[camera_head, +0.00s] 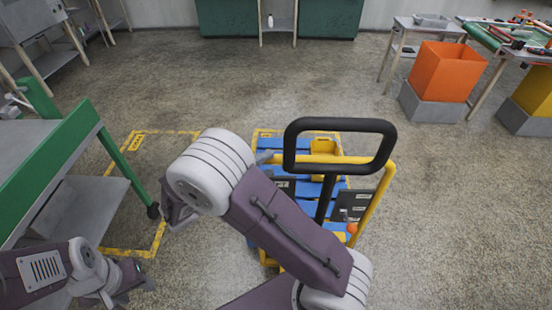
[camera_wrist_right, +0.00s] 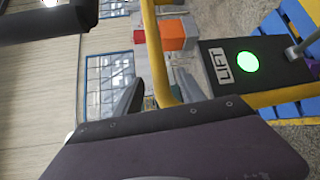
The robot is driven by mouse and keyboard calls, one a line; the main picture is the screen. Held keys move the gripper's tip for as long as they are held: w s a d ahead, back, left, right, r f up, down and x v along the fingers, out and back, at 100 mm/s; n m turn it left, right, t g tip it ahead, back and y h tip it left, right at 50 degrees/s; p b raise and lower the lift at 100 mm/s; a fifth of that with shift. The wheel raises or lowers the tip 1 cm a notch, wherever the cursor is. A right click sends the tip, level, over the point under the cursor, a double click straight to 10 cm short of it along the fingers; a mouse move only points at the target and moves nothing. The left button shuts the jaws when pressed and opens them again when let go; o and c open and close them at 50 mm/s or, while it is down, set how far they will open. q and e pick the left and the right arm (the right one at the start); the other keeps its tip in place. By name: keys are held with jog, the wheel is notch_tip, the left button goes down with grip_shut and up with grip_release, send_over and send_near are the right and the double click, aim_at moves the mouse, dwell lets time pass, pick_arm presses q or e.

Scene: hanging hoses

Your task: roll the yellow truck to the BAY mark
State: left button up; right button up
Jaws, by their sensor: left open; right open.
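The yellow truck (camera_head: 383,195) stands right of centre in the head view, with a black loop handle (camera_head: 340,124) and a blue slatted load bed. The floor mark to its left is a yellow-taped outline (camera_head: 130,251) with a small label (camera_head: 137,142), too small to read; I take it as the BAY mark. My right gripper (camera_wrist_right: 158,92) is open, its fingers on either side of the truck's yellow bar (camera_wrist_right: 153,45); contact is unclear. In the head view my right arm mostly hides it. My left gripper (camera_head: 135,284) is open and empty at the lower left.
A LIFT panel (camera_wrist_right: 237,68) with a lit green button is beside the bar. A green-framed cart (camera_head: 110,150) borders the taped outline's left side. An orange bin (camera_head: 446,70) stands at the back right. The floor behind the truck is clear.

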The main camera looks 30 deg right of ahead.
aim_at(272, 163)
jog(key=x, duration=0.4)
jog(key=shift+d, duration=0.35)
jog(key=shift+f, duration=0.1)
grip_shut()
dwell(1.0)
